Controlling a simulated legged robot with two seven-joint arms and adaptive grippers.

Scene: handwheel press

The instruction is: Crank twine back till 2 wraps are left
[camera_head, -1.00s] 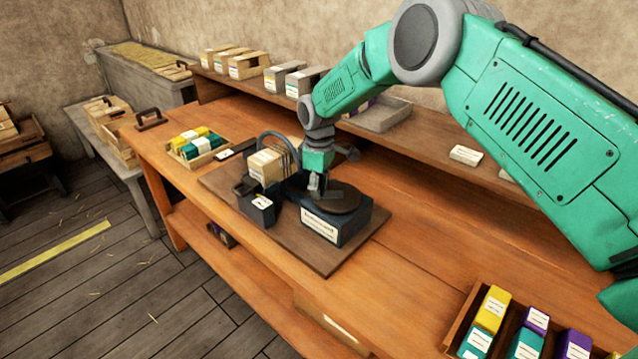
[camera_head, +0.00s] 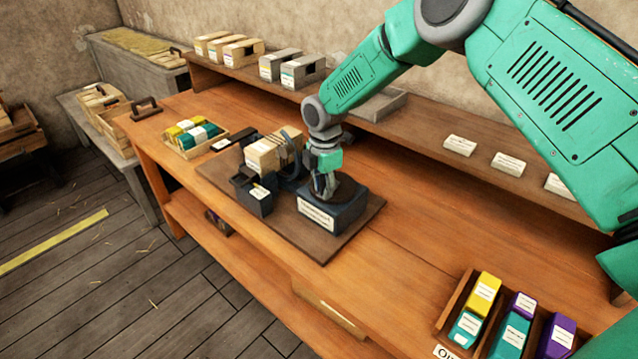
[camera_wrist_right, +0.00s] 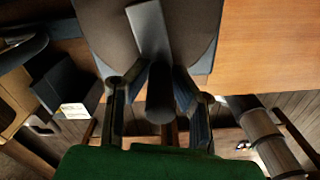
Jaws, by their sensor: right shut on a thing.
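A dark blue box with a white label (camera_head: 318,214) stands on a brown board on the bench and carries a dark round disc (camera_head: 350,193). My right gripper (camera_head: 325,188) reaches down over the left part of the disc. In the right wrist view, a grey crank arm (camera_wrist_right: 148,30) lies across the disc (camera_wrist_right: 105,35), with a dark upright handle (camera_wrist_right: 160,95) at its end. The right gripper (camera_wrist_right: 158,85) is shut on this handle, one finger on each side. I cannot make out twine or count wraps. My left gripper is not in view.
Pale wooden blocks (camera_head: 264,156), a dark curved hoop (camera_head: 293,150) and a dark open bin (camera_head: 252,194) stand close left of the box. A tray of coloured packets (camera_head: 193,137) lies further left, another packet tray (camera_head: 510,320) at front right.

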